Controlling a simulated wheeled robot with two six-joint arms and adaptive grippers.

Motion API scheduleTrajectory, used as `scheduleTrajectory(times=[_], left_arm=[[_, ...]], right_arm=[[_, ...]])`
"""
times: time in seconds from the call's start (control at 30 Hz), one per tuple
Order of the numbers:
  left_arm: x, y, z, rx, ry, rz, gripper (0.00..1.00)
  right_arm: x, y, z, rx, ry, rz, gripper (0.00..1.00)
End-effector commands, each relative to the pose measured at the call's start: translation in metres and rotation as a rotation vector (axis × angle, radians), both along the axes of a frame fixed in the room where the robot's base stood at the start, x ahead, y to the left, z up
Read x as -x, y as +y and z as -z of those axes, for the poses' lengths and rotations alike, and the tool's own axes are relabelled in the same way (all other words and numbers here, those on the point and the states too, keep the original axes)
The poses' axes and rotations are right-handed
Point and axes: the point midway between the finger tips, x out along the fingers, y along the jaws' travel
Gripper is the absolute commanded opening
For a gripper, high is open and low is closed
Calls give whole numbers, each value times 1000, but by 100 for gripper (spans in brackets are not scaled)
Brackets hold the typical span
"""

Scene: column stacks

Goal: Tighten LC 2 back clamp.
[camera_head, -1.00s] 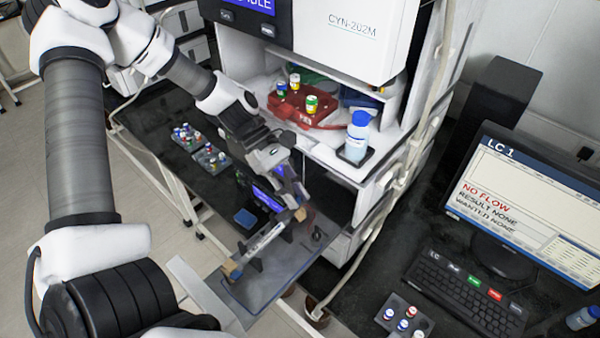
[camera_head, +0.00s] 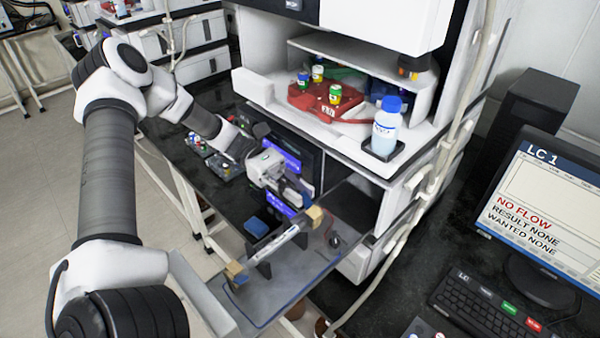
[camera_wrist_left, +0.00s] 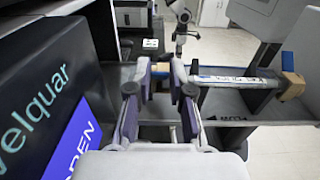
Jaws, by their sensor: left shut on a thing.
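A slim pale column (camera_head: 272,243) lies across a grey tray (camera_head: 262,305), with a tan front clamp (camera_head: 236,271) at its near end and a tan back clamp (camera_head: 315,215) at its far end. My left gripper (camera_head: 303,204) is at the far end, its fingers closed in at the back clamp. In the left wrist view its two fingers (camera_wrist_left: 160,76) stand close together at the column's end, and the front clamp (camera_wrist_left: 292,86) shows at right. The exact contact is partly hidden by the fingers. My right gripper is not in view.
A dark module with a blue-violet panel (camera_head: 283,155) stands beside the gripper. A red rack (camera_head: 325,103) with vials and a blue-capped bottle (camera_head: 387,130) sit on the shelf above. A monitor (camera_head: 535,210) reading LC 1, NO FLOW and a keyboard (camera_head: 490,305) are at right.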

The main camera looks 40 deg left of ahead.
Motion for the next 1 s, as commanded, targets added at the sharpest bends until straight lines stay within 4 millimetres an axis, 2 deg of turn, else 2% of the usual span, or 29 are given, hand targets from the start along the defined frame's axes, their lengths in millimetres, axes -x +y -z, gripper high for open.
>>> scheduleTrajectory(times=[0.03, 0.53, 0.57, 0.6, 0.63, 0.9, 1.0], left_arm=[[1, 0, 5, 6, 3, 2, 0], [1, 1, 3, 26, 5, 2, 0], [1, 1, 3, 26, 5, 2, 28], [1, 1, 3, 26, 5, 2, 42], [1, 1, 3, 26, 5, 2, 46], [0, 1, 2, 28, 3, 1, 46], [-1, 7, 2, 29, 2, 0, 46]], right_arm=[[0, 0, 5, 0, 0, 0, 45], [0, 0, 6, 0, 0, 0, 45], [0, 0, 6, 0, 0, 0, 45], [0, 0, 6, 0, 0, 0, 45], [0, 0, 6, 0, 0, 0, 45], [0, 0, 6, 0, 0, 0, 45], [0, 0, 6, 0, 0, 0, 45]])
